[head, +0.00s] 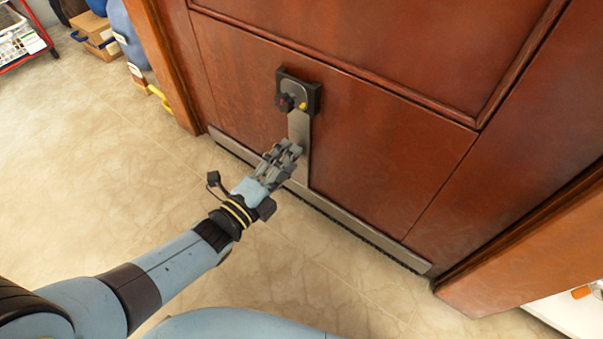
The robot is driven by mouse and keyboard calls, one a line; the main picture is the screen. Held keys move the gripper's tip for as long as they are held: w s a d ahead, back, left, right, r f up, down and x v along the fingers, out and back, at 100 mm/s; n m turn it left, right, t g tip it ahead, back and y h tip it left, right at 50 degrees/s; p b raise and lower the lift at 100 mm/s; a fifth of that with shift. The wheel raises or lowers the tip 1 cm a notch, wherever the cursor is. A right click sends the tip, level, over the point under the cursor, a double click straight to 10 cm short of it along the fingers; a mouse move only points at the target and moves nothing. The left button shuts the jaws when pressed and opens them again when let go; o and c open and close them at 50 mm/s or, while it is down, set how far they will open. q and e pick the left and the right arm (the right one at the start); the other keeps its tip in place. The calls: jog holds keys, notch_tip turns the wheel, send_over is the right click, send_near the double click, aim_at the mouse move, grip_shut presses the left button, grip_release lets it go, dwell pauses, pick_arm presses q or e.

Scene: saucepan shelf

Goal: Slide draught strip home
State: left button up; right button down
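The draught strip (372,236) is a long metal bar with a dark brush edge along the foot of a reddish-brown wooden door (390,150). A flat upright metal plate (301,128) joins it to a dark latch block (313,98) on the door, which has a red-marked dark knob and a small yellow button. My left gripper (289,153) is in front of the upright plate, just above the strip, and covers part of both. I cannot tell whether its fingers touch the plate or how far they are apart. My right gripper is out of view.
Wooden door posts stand at left (165,60) and right (535,240). The tiled floor (90,170) in front is clear. At the upper left are a cardboard box (95,35), blue items and a red-framed rack with a white basket (18,42). A white surface is at the lower right.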

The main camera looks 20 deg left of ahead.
pick_arm(q)
jog(key=v, duration=0.5)
dwell(0.8)
jog(key=shift+s+f, duration=0.1)
dwell(0.3)
